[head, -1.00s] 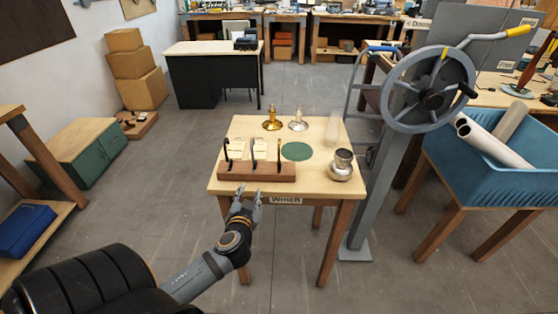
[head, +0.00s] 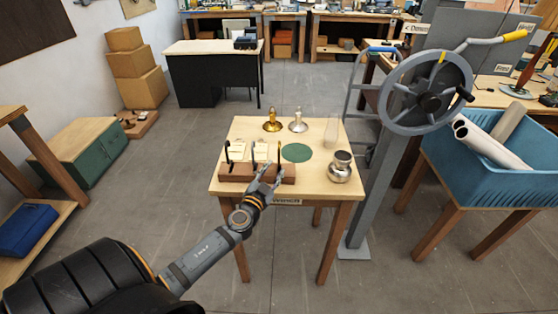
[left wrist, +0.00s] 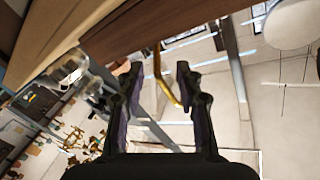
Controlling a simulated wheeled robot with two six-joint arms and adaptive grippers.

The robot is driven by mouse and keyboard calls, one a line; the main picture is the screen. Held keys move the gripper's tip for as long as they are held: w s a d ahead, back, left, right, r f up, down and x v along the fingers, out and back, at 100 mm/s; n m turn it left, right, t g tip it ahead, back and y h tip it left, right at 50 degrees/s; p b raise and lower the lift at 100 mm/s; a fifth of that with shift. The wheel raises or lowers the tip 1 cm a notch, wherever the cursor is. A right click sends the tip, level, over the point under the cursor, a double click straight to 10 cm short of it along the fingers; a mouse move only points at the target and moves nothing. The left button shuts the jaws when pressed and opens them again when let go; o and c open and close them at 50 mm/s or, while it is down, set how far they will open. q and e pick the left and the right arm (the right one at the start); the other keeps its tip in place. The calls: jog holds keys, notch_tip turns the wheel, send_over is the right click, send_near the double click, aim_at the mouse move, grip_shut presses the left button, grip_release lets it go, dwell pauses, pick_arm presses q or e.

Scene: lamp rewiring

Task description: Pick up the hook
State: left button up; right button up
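A brown wooden rack (head: 230,173) stands at the front left of the small table. Thin dark hooks stand on it: a left hook (head: 228,151) and a middle hook (head: 254,152) show, and the right one is largely hidden behind my left gripper. My left gripper (head: 271,172) is at the right part of the rack, at the table's front edge. In the left wrist view it is open (left wrist: 158,78), with a thin golden curved hook (left wrist: 160,78) between its fingers, not clearly touched. The rack's brown wood (left wrist: 105,47) also shows there. My right gripper is not in view.
On the table (head: 222,188) stand a brass lamp part (head: 272,121), a silver one (head: 298,122), a green disc (head: 296,152), a clear glass chimney (head: 332,133) and a metal pot (head: 341,168). A winch with a handwheel (head: 428,100) stands to the right.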

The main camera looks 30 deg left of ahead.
aim_at(279, 164)
pick_arm(q)
jog(key=w, duration=0.3)
jog(key=w+p, duration=0.1)
jog(key=shift+w+a+f, duration=0.15)
jog(key=shift+w+a, duration=0.15)
jog(key=shift+w, duration=0.05)
jog(key=shift+s, duration=0.15)
jog(key=shift+c, duration=1)
grip_shut()
